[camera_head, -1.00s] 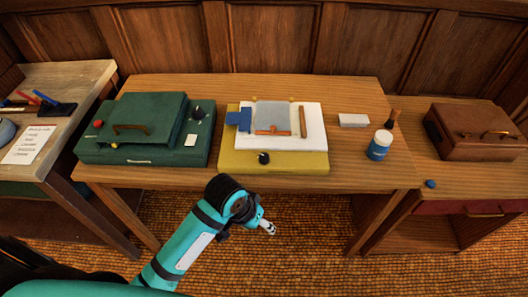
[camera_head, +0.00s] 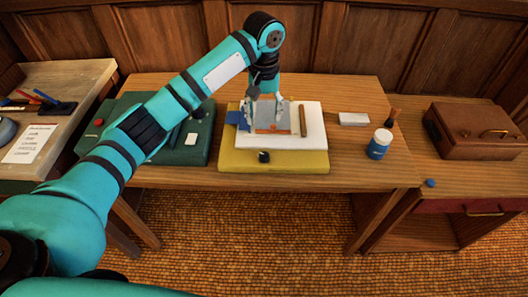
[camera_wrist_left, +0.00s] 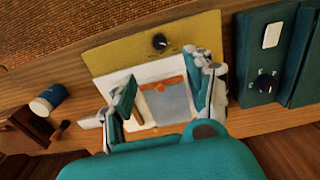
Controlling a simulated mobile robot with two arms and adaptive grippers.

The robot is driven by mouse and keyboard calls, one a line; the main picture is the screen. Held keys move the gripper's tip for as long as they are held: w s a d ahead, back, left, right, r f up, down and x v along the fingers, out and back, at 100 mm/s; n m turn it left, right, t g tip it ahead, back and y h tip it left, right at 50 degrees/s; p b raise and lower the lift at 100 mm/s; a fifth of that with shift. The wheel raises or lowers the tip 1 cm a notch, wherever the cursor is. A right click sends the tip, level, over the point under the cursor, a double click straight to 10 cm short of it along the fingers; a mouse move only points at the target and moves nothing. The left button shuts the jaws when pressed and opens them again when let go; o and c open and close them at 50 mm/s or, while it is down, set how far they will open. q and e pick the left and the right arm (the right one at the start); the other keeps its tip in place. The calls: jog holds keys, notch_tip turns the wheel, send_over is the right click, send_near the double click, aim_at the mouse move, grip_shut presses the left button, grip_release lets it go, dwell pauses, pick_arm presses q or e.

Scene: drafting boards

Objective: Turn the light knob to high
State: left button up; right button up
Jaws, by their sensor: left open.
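A black knob (camera_head: 263,157) sits on the front edge of a yellow board (camera_head: 230,162). The left wrist view also shows this knob (camera_wrist_left: 160,41). A second black knob (camera_wrist_left: 265,83), with small marks around it, is on the green case (camera_wrist_left: 246,45); in the head view my arm partly covers that case. I cannot tell which knob is the light knob. My left gripper (camera_head: 264,117) points down over the grey sheet on the board, behind the board's knob. Its fingers (camera_wrist_left: 166,84) are apart and empty. My right gripper is not in view.
A white block (camera_head: 353,119) and a blue jar (camera_head: 378,146) stand to the right. The table front is clear.

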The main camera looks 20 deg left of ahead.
aim_at(264, 154)
pick_arm(q)
notch_tip(264, 154, down, 17)
jog(key=shift+r+p, duration=0.15)
jog(key=shift+p, duration=0.8)
grip_shut()
